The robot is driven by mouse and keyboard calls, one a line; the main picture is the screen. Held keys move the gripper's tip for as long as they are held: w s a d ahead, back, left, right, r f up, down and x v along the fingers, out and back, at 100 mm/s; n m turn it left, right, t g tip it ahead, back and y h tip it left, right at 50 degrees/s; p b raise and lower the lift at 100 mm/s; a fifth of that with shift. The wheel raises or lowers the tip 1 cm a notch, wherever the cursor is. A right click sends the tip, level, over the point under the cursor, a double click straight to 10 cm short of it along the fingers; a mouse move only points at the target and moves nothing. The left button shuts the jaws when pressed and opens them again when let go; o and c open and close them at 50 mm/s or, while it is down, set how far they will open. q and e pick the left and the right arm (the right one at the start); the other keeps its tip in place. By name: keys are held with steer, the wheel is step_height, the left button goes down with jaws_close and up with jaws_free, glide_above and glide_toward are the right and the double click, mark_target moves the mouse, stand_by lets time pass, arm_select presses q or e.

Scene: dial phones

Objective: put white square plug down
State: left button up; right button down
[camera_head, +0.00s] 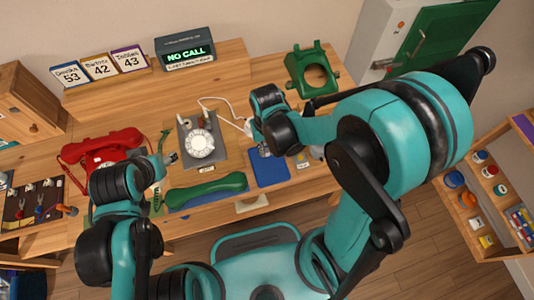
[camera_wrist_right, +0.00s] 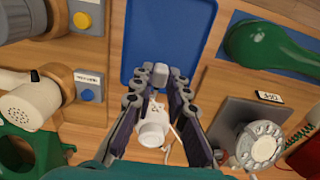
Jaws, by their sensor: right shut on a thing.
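The white square plug (camera_wrist_right: 152,122) shows in the right wrist view between the fingers of my right gripper (camera_wrist_right: 160,78), with a white cord trailing from it. In the head view, the right gripper (camera_head: 264,150) hangs over the far edge of the blue mat (camera_head: 270,174), and the fingers hide most of the plug. My left gripper (camera_head: 172,158) is beside the grey phone base, with its finger opening unclear.
A dial phone (camera_head: 200,146) on a grey base stands left of the mat. A green handset (camera_head: 207,190) lies in front of it. A red phone (camera_head: 100,148) is farther left, and a green phone body (camera_head: 312,70) stands behind. A display (camera_head: 187,53) reads NO CALL.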

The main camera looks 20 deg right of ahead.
mark_target(267, 151)
steer(key=shift+f+b, duration=0.6)
steer(key=shift+f, duration=0.95)
steer(key=shift+f, duration=0.1)
steer(key=c, duration=1.9)
jaws_free()
steer(key=shift+f, duration=0.1)
steer(key=o, duration=0.4)
